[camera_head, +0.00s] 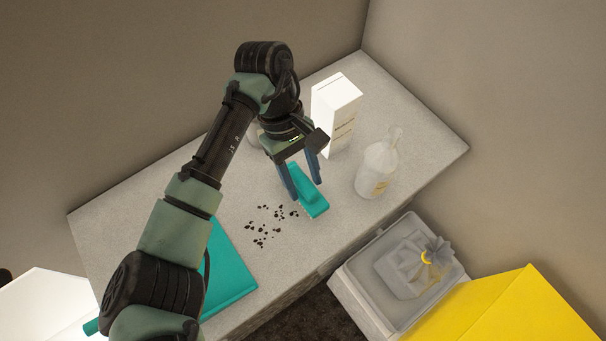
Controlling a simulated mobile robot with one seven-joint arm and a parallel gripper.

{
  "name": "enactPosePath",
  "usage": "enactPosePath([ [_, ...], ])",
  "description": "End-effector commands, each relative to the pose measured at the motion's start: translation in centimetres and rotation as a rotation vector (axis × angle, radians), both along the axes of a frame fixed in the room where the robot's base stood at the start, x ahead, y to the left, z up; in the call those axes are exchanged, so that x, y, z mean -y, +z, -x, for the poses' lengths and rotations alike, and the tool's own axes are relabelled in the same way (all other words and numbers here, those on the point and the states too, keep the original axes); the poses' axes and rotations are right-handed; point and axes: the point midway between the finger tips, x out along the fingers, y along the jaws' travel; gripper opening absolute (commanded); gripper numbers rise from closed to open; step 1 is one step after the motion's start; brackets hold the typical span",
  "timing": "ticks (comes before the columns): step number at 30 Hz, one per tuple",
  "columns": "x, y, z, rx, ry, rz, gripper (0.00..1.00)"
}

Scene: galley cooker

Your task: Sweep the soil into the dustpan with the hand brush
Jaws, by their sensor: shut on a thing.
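My gripper (302,184) is shut on the teal hand brush (314,204) and points down at the grey counter. The brush is low, at or just above the counter; whether it touches cannot be told. The soil (266,225) lies as scattered dark crumbs on the counter, just left of and below the brush. A few crumbs are close to the brush's left side. The teal dustpan (230,273) lies farther left at the counter's front edge, partly hidden behind my arm.
A white carton (335,113) stands behind my gripper, and a pale bottle (377,168) stands to the right. A bin with a tied grey bag (412,268) and a yellow panel (505,309) are below the counter's front edge. A pale object behind my gripper is mostly hidden.

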Motion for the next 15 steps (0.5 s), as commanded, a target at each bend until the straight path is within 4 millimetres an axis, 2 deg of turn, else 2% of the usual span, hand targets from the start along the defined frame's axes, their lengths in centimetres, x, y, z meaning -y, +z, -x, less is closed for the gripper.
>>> enactPosePath([
  [15,-0.61,-0.29,0.46,-0.002,0.002,0.001,0.07],
])
